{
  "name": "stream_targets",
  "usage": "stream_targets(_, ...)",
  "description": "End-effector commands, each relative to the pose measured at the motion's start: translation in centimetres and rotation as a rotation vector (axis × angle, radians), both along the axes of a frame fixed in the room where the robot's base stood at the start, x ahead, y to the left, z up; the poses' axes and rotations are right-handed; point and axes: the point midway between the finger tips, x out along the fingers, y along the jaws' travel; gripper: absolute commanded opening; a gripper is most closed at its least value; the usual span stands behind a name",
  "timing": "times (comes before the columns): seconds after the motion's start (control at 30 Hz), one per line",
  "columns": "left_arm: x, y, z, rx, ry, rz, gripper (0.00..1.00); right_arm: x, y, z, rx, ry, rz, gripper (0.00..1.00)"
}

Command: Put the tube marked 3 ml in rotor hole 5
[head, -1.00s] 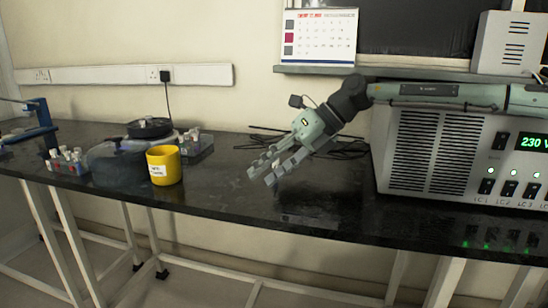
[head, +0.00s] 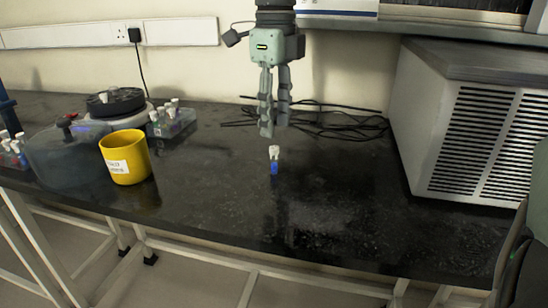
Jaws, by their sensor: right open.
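A small tube (head: 274,161) with a white cap and blue lower part is upright over the open bench; its marking is too small to read. My right gripper (head: 274,132) points down just above the tube, fingers apart, with a small gap to the cap. The black rotor (head: 116,101) sits in the centrifuge at the back left, uncovered; its hole numbers cannot be read. My left gripper is out of view.
A yellow labelled cup (head: 126,158) stands before the centrifuge, beside its clear lid (head: 66,152). Tube racks stand behind the cup (head: 172,122) and at the left edge (head: 13,152). Black cables (head: 335,118) lie at the back. A vented box (head: 470,130) stands right. The middle bench is clear.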

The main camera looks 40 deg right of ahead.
Motion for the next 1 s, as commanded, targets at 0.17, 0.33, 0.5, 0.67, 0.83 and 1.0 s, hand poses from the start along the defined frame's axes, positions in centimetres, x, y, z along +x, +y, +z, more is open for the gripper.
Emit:
stream_targets(0.17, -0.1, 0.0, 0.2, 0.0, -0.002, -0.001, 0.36, 0.1, 0.2, -2.7, 0.003, 0.005, 0.0, 0.41)
stream_targets(0.33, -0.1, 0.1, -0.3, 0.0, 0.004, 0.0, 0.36, 0.2, 0.2, -4.7, 0.003, 0.0, -0.001, 0.41)
stream_targets(0.5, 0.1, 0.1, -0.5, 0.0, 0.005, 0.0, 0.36, 0.2, 0.2, -5.2, 0.003, -0.002, -0.001, 0.41)
stream_targets(0.67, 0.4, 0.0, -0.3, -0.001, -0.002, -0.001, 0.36, 0.2, 0.2, -5.2, 0.003, -0.002, -0.001, 0.36)
stream_targets(0.83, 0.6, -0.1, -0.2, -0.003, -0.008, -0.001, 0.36, 0.2, 0.2, -5.1, 0.003, -0.002, -0.001, 0.15)
stream_targets(1.0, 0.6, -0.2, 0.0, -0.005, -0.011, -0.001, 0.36, 0.2, 0.2, -5.1, 0.003, -0.001, -0.001, 0.07)
